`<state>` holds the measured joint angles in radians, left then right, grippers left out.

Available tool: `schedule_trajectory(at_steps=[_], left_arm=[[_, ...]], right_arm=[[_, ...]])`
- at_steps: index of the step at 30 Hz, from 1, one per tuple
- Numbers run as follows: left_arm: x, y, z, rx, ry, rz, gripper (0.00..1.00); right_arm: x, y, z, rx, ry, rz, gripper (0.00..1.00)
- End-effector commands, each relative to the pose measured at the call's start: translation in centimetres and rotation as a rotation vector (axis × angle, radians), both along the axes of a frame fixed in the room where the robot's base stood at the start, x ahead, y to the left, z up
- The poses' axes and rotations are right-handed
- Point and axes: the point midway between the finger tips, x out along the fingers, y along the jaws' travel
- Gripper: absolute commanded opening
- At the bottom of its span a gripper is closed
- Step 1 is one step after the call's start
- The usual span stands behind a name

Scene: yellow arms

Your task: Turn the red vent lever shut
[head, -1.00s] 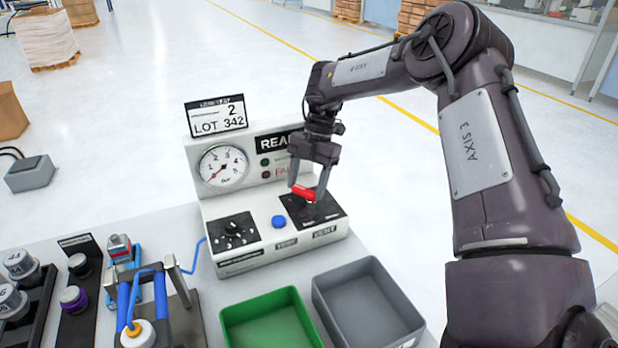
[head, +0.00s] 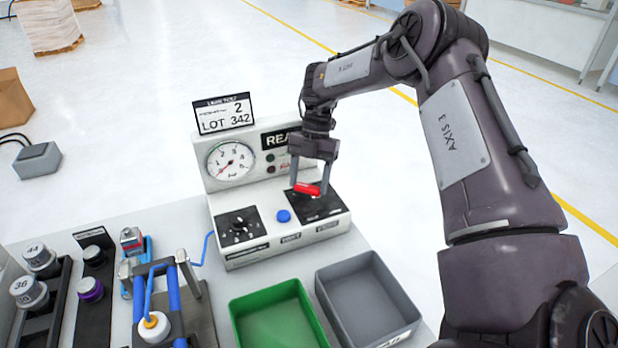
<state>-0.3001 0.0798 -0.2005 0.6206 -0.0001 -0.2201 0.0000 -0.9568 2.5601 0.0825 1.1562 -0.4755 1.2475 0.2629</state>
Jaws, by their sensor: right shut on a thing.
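The red vent lever (head: 307,189) sits over the black plate (head: 322,207) on the right of the white test unit (head: 236,252). It lies roughly crosswise in the picture. My right gripper (head: 308,187) points down from above with its two fingers at the lever's ends, shut on it. The lever's pivot is partly hidden. My left gripper is not in view.
A round gauge (head: 231,161), a black dial plate (head: 238,228) and a blue button (head: 283,216) are on the same unit. A green bin (head: 234,312) and a grey bin (head: 322,300) stand in front. A clamp fixture (head: 205,310) is at the left.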

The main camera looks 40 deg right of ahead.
Motion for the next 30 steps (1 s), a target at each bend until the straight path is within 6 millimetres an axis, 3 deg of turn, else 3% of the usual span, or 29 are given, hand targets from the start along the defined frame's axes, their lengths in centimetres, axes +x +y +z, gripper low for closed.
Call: schedule_trajectory(at_steps=[1, 6, 16, 24, 30], left_arm=[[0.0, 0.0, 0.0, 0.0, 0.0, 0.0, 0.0], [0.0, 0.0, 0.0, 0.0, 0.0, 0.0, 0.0], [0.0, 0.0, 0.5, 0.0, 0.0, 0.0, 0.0], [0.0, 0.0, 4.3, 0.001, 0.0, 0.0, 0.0], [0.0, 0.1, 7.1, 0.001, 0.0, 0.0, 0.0]], right_arm=[[0.1, 0.0, 0.1, -0.001, -0.006, 0.003, 0.63], [0.1, 0.0, 0.1, 0.0, -0.004, 0.003, 0.82], [0.2, -0.1, 0.6, -0.001, -0.003, 0.001, 0.82], [0.8, -1.4, 4.6, -0.002, -0.001, 0.0, 0.82], [1.2, -2.1, 6.6, 0.0, -0.002, 0.001, 0.82]])
